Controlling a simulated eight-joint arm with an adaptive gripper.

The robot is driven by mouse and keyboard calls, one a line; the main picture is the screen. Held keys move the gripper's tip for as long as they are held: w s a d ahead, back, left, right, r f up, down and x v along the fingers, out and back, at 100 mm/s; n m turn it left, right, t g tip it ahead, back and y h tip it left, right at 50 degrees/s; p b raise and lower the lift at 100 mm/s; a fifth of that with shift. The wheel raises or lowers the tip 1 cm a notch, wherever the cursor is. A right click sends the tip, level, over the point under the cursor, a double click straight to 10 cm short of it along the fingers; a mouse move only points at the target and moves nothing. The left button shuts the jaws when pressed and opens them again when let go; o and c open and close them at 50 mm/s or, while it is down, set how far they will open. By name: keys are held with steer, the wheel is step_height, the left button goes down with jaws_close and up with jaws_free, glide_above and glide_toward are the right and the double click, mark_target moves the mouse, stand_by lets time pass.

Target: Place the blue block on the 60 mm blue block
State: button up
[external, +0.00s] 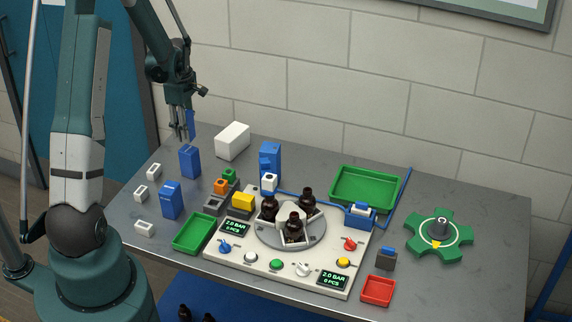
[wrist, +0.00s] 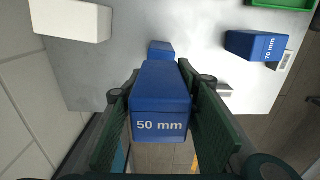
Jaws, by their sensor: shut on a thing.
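My gripper (external: 183,130) is shut on a blue block (external: 191,123) and holds it in the air above the left part of the table. In the wrist view this block (wrist: 160,100) is marked "50 mm" and sits between both fingers (wrist: 158,75). A standing blue block (external: 190,162) is below the gripper, with a visible space between them. A blue block (wrist: 161,48) also shows partly behind the held one in the wrist view; its label is hidden, so I cannot read its size. Another blue block (external: 171,200), marked "70 mm" in the wrist view (wrist: 256,46), stands nearer the front.
A white block (external: 232,140) stands right of the gripper. Small white blocks (external: 141,192) lie along the left edge. A green tray (external: 194,233), a panel with amber bottles (external: 294,228) and a taller blue block (external: 270,158) are farther right.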

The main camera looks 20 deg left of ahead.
mark_target(189, 113)
steer(key=shift+f, duration=1.95)
steer(key=shift+f, duration=0.2)
steer(key=o, duration=1)
steer(key=shift+r, duration=0.2)
steer(key=shift+r, duration=6)
steer(key=shift+r, duration=0.1)
